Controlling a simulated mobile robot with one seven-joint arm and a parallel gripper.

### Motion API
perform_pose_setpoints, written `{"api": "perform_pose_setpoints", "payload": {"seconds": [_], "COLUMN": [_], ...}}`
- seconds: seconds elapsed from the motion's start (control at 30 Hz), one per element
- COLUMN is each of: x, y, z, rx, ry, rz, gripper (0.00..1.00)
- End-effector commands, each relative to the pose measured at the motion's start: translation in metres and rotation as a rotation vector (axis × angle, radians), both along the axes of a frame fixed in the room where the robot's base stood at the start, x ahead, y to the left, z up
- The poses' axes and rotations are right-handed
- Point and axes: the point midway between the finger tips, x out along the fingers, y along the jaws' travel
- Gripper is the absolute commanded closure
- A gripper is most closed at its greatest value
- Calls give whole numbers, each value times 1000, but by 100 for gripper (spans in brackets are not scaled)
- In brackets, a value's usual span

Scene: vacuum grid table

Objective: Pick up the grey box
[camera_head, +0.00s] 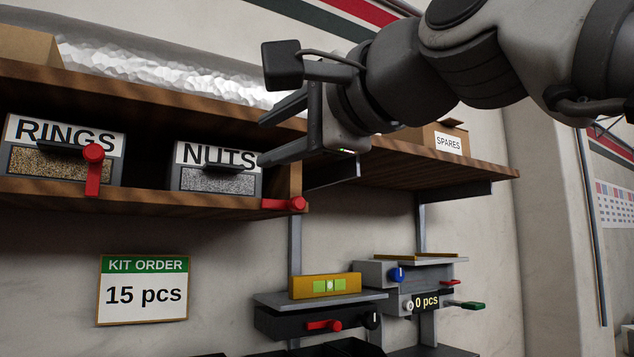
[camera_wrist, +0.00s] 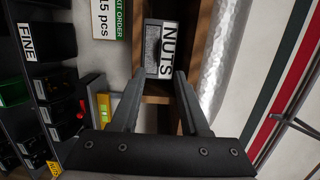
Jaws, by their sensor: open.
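A grey box labelled NUTS (camera_head: 216,183) sits in the wooden shelf's lower bay, with a grey granular window under its white label. It also shows in the wrist view (camera_wrist: 153,46), just beyond my fingertips. My gripper (camera_head: 266,140) is open and empty, at the right end of the NUTS box; one finger overlaps the label's edge in the head view. In the wrist view the two fingertips (camera_wrist: 158,78) lie apart, either side of the box's near end. I cannot tell whether they touch it. A second grey box labelled RINGS (camera_head: 60,165) stands to the left.
A red lever (camera_head: 93,168) stands upright before RINGS; another red lever (camera_head: 286,203) lies flat at the bay's right end. The wooden shelf board (camera_head: 150,97) runs above the boxes. A yellow level (camera_head: 325,286) and a 0 pcs counter (camera_head: 426,301) are below right.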

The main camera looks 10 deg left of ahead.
Motion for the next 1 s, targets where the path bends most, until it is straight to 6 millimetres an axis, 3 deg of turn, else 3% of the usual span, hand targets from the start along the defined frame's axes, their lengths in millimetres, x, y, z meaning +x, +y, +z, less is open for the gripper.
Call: {"api": "perform_pose_setpoints", "payload": {"seconds": [0.5, 0.77, 1.0], "x": [67, 80, 103], "y": [78, 91, 113], "z": [2, 1, 3], "rx": [-1, 0, -2], "ry": [2, 1, 2], "rz": [2, 1, 1], "gripper": [55, 55, 55]}}
